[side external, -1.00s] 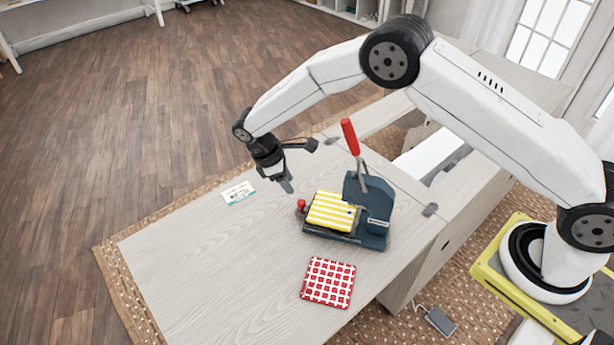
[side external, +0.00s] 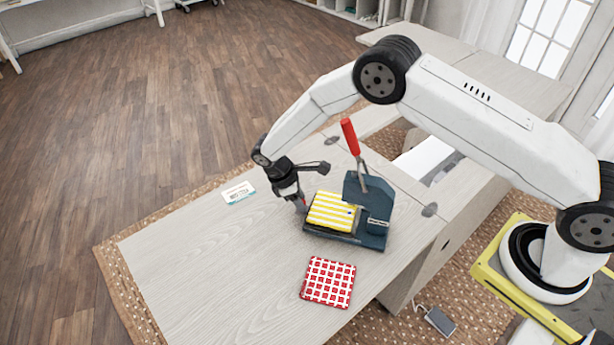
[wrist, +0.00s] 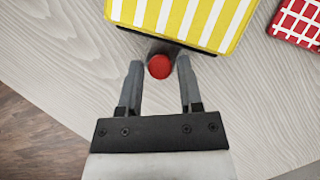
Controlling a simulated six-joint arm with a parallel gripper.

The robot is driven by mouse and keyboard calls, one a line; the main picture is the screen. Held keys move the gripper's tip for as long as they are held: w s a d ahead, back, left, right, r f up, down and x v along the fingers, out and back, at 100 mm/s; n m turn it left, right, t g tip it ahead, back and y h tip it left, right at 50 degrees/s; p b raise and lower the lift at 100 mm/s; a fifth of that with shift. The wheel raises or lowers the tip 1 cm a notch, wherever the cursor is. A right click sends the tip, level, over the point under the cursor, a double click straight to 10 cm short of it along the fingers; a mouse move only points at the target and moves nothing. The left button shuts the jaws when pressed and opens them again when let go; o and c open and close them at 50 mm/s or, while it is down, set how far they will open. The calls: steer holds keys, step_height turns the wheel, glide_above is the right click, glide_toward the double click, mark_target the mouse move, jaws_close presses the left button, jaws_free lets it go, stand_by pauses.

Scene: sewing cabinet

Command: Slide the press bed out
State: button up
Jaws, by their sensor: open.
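The press (side external: 372,205) is a dark blue-grey machine with a red-handled lever (side external: 350,137) standing up. A yellow-and-white striped pad (side external: 331,211) lies on its bed (side external: 340,237), which shows as a dark edge under the pad. In the wrist view, the striped pad (wrist: 185,18) is at the top. A round red knob (wrist: 159,66) sits just in front of the dark bed edge (wrist: 175,42). My gripper (wrist: 158,66) is open, its two fingers on either side of the knob with gaps visible. In the side view, my gripper (side external: 302,208) is low at the bed's left end and hides the knob.
A red-and-white checked pad (side external: 328,282) lies on the table (side external: 220,270) in front of the press. A white card (side external: 238,192) lies left of my gripper. The tabletop left of the press is otherwise clear.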

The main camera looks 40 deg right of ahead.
jaws_close()
stand_by(1.4)
